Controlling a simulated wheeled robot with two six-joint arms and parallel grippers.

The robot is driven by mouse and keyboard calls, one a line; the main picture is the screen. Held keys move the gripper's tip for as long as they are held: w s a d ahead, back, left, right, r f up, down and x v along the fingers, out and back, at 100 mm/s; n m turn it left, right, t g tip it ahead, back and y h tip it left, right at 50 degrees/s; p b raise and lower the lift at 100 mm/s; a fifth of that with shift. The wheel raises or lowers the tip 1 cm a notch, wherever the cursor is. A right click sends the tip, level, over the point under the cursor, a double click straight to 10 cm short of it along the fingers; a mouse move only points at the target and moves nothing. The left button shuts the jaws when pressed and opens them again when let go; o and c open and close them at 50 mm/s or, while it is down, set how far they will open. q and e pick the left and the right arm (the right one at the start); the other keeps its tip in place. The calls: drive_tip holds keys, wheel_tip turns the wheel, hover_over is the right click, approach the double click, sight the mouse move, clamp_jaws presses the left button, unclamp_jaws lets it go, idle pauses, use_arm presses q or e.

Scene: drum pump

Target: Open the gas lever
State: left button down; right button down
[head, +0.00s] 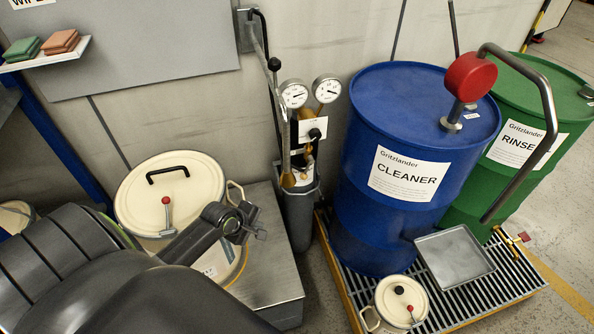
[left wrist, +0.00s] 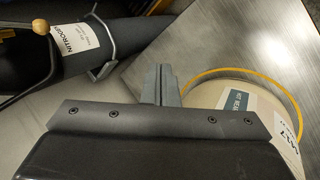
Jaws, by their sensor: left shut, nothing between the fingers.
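My left gripper (head: 258,228) is shut and empty. It is over the front right part of the big cream pot, left of the dark gas cylinder (head: 299,215). In the left wrist view its closed fingers (left wrist: 165,85) point at the grey surface beside the pot, apart from the cylinder (left wrist: 75,58). The cylinder carries a white label starting "NITRO". A rod with a tan knob (left wrist: 41,27) shows beside the label; a tan knob (head: 288,180) also hangs below the gauges in the head view. I cannot tell for sure which part is the gas lever. My right gripper is not in view.
Two round gauges (head: 294,94) top the cylinder, with a tall black-knobbed lever (head: 274,64) beside them. A blue drum (head: 355,215) and green drum (head: 478,205) stand right on a grated pallet (head: 505,286).

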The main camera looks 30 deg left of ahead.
sight(303, 178)
use_arm(q)
drive_tip(key=w+a+r+n+t+h, duration=0.2)
drive_tip(key=w+r+n, duration=0.85)
drive_tip(key=r, duration=0.35)
drive_tip(key=shift+n, duration=0.35)
drive_tip(key=b+x, duration=0.2)
drive_tip(key=x, duration=1.2)
drive_tip(key=shift+s, duration=0.2)
drive_tip(key=shift+w+d+p, duration=0.2)
drive_tip(key=shift+p, duration=0.7)
drive_tip(key=shift+w+d+f+p, duration=0.25)
drive_tip(key=shift+f+p, duration=0.1)
drive_tip(key=shift+p, duration=0.25)
drive_tip(key=shift+w+d+f, duration=0.1)
drive_tip(key=shift+d+f, duration=0.05)
drive_tip(key=shift+f, duration=0.25)
